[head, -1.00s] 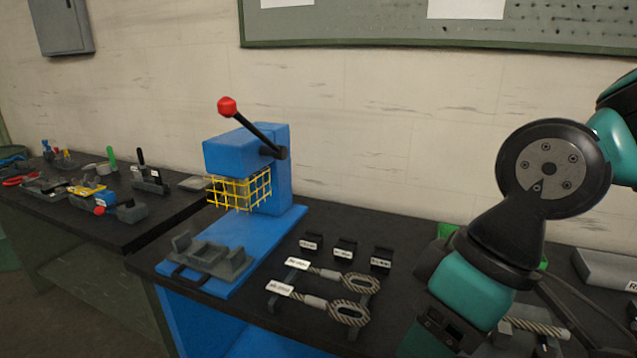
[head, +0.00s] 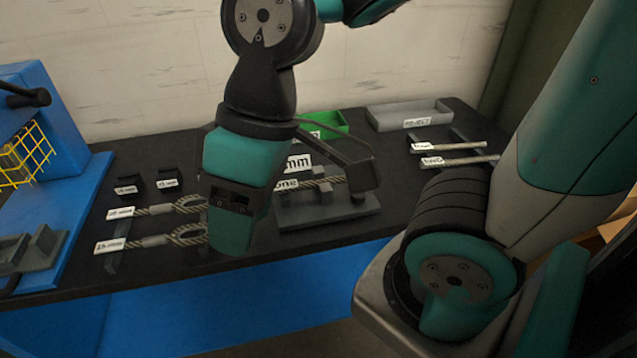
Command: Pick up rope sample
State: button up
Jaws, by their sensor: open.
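Two rope samples with looped ends and white tags, an upper one (head: 187,205) and a lower one (head: 188,235), lie on the black bench left of my gripper. A third rope sample (head: 308,184) lies across a grey fixture (head: 345,208), partly hidden by my gripper. Two straight tagged rope pieces, an upper one (head: 458,146) and a lower one (head: 465,161), rest on a rack at the right.
A blue press (head: 52,120) with a yellow guard (head: 25,155) stands at the left. Small black tagged blocks (head: 168,180) sit behind the looped ropes. A green bin (head: 335,124) and a grey reject bin (head: 400,114) stand at the back. My arm covers the right foreground.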

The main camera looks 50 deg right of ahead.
aim_at(289, 186)
jog(key=z, duration=0.7)
